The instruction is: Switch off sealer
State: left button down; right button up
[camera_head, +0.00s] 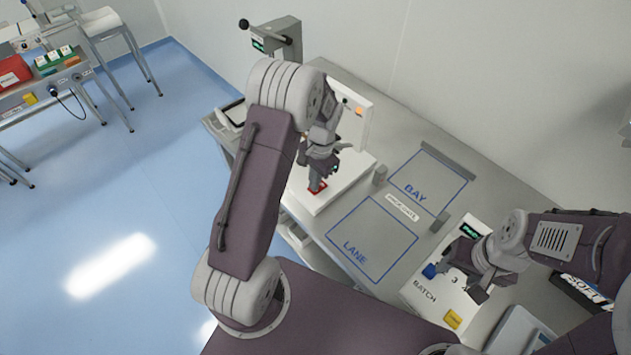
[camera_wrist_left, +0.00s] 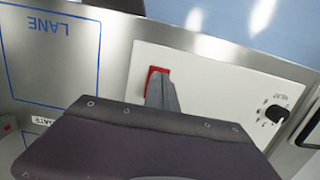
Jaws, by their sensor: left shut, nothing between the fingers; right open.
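The sealer (camera_head: 345,190) is a white machine with a flat base and an upright panel, on the metal bench. A red switch (camera_head: 317,189) sits on its base; it also shows in the left wrist view (camera_wrist_left: 154,72), partly covered by my fingers. My left gripper (camera_head: 316,181) is shut and empty, with its fingertips at the red switch; whether they press it I cannot tell. In the left wrist view the fingertips (camera_wrist_left: 162,92) overlap the switch's right side. A black knob (camera_wrist_left: 276,114) is on the same white panel. My right gripper (camera_head: 458,283) is open over the BATCH box.
The BATCH box (camera_head: 423,293) has a green display and a yellow button (camera_head: 453,319). Blue outlines marked LANE (camera_head: 370,240) and BAY (camera_head: 428,182) enclose bare bench. A grey post with a lever (camera_head: 275,45) stands behind the sealer. A side table (camera_head: 45,80) is far left.

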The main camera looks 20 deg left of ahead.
pick_arm(q)
jog(key=shift+s+f, duration=0.35)
jog(key=shift+s, duration=0.1)
pick_arm(e)
jog(key=shift+s+f, duration=0.15)
jog(key=shift+f, duration=0.05)
jog(key=shift+r, duration=0.1)
